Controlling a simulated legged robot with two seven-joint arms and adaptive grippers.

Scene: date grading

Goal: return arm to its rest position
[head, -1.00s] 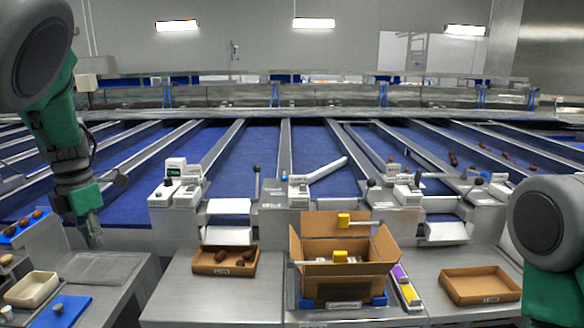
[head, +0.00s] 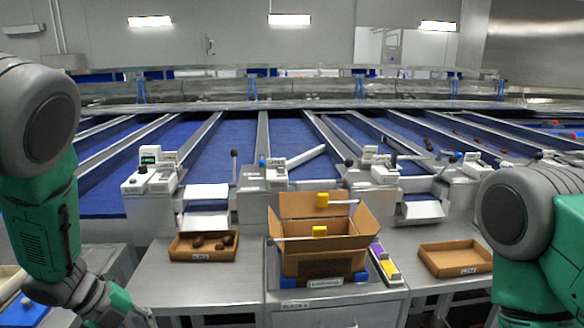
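My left arm comes in from the left in the head view. Its gripper (head: 138,316) is low at the left, in front of the left table, partly cut by the lower edge; its finger state is unclear. My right arm shows at the right edge as a grey and green shoulder and upper arm. Its gripper is out of view.
An open cardboard box (head: 318,262) stands in the middle. Purple and yellow blocks (head: 383,262) lie beside the box. Blue conveyor lanes (head: 285,138) run behind.

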